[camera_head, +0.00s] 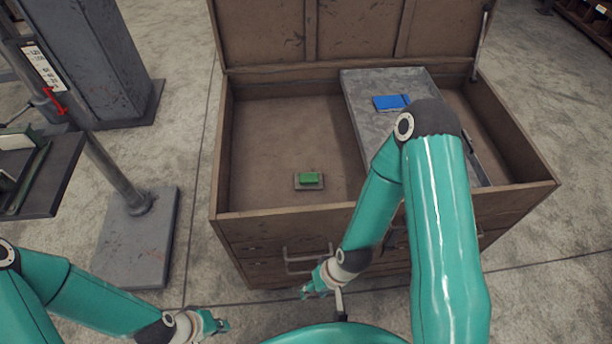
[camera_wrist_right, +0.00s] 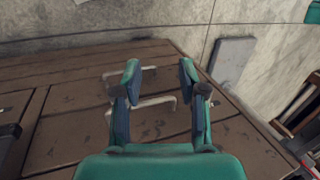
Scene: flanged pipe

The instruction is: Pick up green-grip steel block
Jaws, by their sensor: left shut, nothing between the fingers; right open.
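The green-grip steel block (camera_head: 309,179) lies on the floor of the open wooden chest, near its front wall and left of the grey slab. Its green grip is on top of a small grey base. My right gripper (camera_head: 312,289) is outside the chest, in front of its drawer face and below the block in the head view. In the right wrist view my right gripper (camera_wrist_right: 158,75) is open with nothing between its fingers. My left gripper (camera_head: 222,325) is shut and empty at the lower left, away from the chest. The block does not show in the wrist view.
The wooden chest (camera_head: 228,150) has raised walls and an open lid. A grey slab (camera_head: 365,120) inside carries a blue block (camera_head: 391,103). A drawer handle (camera_head: 307,262) sticks out in front. A post on a grey base plate (camera_head: 137,235) stands left.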

